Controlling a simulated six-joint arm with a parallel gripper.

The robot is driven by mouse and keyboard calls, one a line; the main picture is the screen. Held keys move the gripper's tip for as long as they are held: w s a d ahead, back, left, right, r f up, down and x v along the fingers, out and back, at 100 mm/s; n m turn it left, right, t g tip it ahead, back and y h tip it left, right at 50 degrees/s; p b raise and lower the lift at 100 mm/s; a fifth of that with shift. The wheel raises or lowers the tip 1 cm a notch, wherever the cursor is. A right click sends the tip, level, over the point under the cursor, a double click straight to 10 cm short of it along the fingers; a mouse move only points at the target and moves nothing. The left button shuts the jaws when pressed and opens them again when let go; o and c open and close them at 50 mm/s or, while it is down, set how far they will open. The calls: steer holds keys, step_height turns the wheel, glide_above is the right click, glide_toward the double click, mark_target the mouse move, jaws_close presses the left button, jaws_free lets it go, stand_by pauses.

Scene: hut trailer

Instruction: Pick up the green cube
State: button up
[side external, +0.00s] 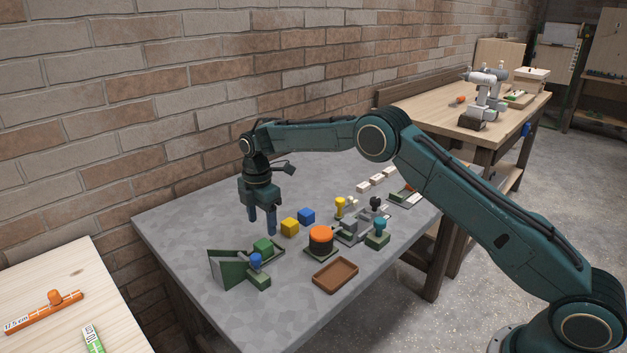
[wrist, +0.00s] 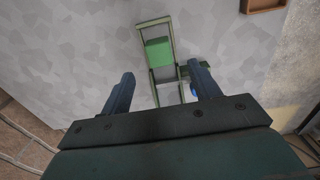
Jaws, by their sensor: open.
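In the wrist view the green cube (wrist: 158,52) lies inside the tray's green frame (wrist: 153,22), beyond my fingertips. My gripper (side external: 262,226) points down above the table, apart from the cube, with its fingers spread and nothing between them. Both fingers also show in the wrist view (wrist: 162,76).
A blue-topped green block (side external: 257,264) is close beside the cube. A yellow cube (side external: 290,227), a blue cube (side external: 306,216), an orange-topped button (side external: 321,237) and a brown tray (side external: 335,275) lie to the right. The table's left part is clear. A brick wall stands behind.

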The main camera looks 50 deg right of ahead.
mark_target(263, 243)
steer(key=shift+f, duration=1.5)
steer(key=shift+a+f, duration=0.1)
steer(key=shift+f, duration=2.5)
steer(key=c, duration=1.1)
